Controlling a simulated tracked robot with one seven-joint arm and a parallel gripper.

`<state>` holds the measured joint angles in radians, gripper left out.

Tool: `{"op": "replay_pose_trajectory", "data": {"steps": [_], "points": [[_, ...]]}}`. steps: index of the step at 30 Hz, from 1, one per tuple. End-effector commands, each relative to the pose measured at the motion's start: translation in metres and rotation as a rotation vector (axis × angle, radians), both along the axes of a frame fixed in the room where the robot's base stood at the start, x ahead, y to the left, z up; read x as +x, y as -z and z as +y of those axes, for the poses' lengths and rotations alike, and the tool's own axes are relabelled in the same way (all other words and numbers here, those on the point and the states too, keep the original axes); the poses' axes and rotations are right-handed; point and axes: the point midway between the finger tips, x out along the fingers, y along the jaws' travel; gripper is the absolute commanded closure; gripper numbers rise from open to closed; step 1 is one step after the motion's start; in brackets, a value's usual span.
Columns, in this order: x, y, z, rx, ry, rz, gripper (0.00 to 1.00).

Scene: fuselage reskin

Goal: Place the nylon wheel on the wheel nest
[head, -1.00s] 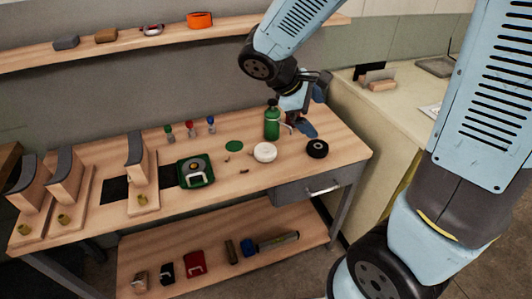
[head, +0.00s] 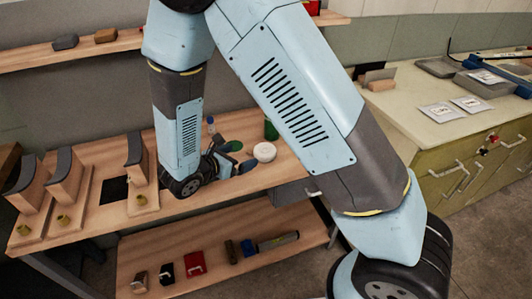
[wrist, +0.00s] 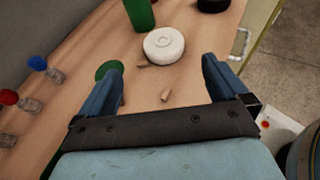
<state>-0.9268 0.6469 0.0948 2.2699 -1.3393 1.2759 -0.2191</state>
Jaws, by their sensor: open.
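The white nylon wheel (head: 264,151) lies flat on the wooden bench. In the wrist view the wheel (wrist: 164,44) lies just beyond my fingertips, near the middle of the gap, untouched. My gripper (wrist: 161,80) is open and empty, pointing across the bench toward the wheel. In the head view my gripper (head: 240,158) is low over the bench, left of the wheel. A flat green disc (wrist: 108,70) lies by the left finger, partly covered by it. I cannot tell whether this disc is the wheel nest; no other nest is clear.
A green bottle (wrist: 139,14) stands behind the wheel, with a black wheel (wrist: 212,4) farther right. Small brown bits (wrist: 165,96) lie between my fingers. Red- and blue-topped bottles (wrist: 38,63) stand to the left. Wooden stands (head: 141,172) occupy the left bench.

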Motion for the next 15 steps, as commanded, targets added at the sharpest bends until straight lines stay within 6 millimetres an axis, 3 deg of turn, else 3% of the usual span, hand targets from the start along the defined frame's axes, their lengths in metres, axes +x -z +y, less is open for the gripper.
{"op": "replay_pose_trajectory", "data": {"steps": [15], "points": [[0.05, 0.031, -0.043, -0.008, -0.007, 0.002, 0.0]]}}
